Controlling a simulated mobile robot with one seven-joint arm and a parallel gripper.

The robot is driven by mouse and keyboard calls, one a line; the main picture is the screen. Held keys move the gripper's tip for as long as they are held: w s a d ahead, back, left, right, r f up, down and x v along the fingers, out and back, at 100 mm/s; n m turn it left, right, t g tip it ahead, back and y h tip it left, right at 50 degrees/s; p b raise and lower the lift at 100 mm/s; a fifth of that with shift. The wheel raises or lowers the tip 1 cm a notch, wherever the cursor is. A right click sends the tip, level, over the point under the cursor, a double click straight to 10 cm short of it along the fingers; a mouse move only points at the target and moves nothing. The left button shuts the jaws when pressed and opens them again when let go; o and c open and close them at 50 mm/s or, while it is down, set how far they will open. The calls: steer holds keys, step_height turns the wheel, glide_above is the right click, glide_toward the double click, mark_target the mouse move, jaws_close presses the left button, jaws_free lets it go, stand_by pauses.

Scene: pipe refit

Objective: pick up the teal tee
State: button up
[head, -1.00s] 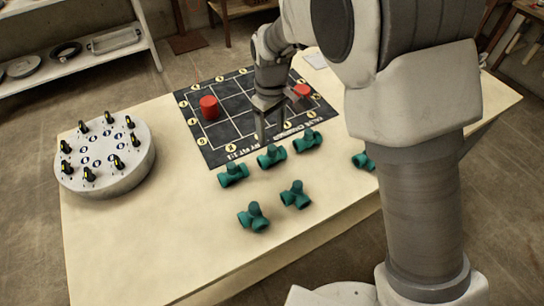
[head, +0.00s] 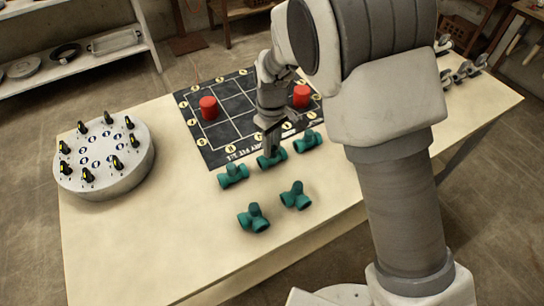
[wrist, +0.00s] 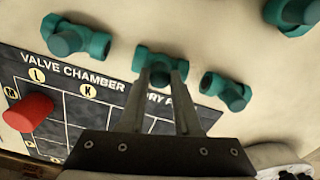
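Several teal tees lie on the pale table in the head view. Three form a row along the near edge of the dark board: a left tee (head: 233,175), a middle tee (head: 271,159) and a right tee (head: 308,141). Two more, a tee (head: 296,195) and another tee (head: 253,218), lie nearer. My gripper (head: 270,148) is low over the middle tee. In the wrist view my gripper (wrist: 162,72) is open, its fingers apart around the stem of the middle tee (wrist: 159,58). I cannot tell whether either finger touches it.
The dark valve chamber board (head: 228,148) carries two red cylinders, a left one (head: 208,107) and a right one (head: 301,96). A round grey block with black knobs (head: 130,170) stands at the left. Grey metal parts (head: 462,73) sit at the far right. The table's near left is clear.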

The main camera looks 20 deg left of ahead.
jaws_close()
steer(key=shift+r, duration=0.1)
stand_by(1.1)
